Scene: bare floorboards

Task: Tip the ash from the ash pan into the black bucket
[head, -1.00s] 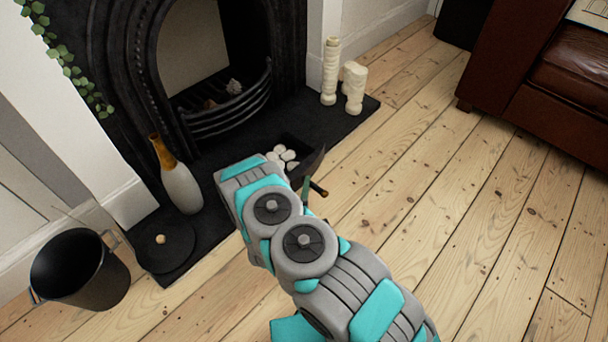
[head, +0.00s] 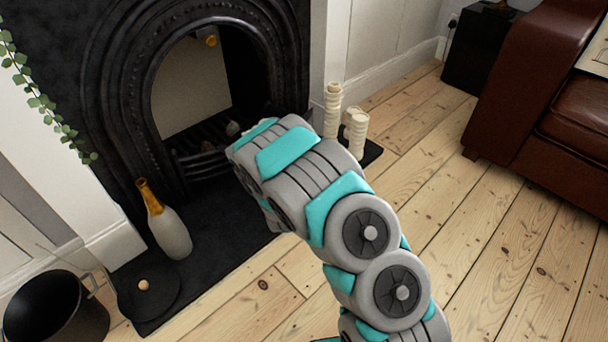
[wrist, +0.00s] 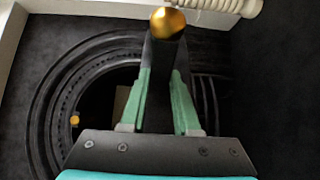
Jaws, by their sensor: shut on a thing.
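The black bucket (head: 60,312) stands at the lower left in the head view, partly cut off by the frame edge. My gripper (wrist: 160,95) has its green fingers shut on a dark handle with a brass ball end, which appears to be the handle of the ash pan (wrist: 166,60). The brass ball points to the top of the wrist view. The pan's body and any ash in it cannot be made out. In the head view my arm hides the gripper and the pan.
Cream candles (head: 333,112) stand at the hearth's right end. A brown leather sofa (head: 530,100) is at right. Floorboards in front are clear.

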